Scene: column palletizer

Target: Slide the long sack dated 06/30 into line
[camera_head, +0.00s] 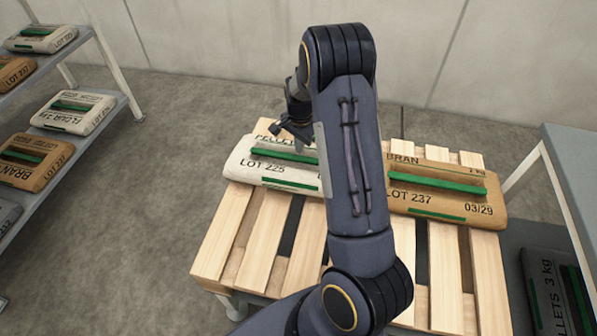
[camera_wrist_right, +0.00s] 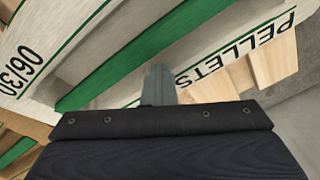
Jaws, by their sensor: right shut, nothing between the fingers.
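The long white sack (camera_head: 270,172) marked PELLETS and LOT 225 lies on the wooden pallet, left of my right arm in the head view. It fills much of the right wrist view (camera_wrist_right: 112,58), where its date 06/30 and green bands show. My arm hides its right end in the head view. My right gripper (camera_head: 303,143) points down at the sack's far side, near the PELLETS print. Its fingers are shut and empty in the right wrist view (camera_wrist_right: 158,75). I cannot tell if they touch the sack. My left gripper is out of view.
A brown BRAN sack (camera_head: 440,192), LOT 237, dated 03/29, lies on the pallet (camera_head: 225,240) to the right. The near pallet slats are bare. A shelf rack (camera_head: 112,118) with several sacks stands left. A grey table (camera_head: 580,150) stands right, with a dark sack (camera_head: 550,285) below.

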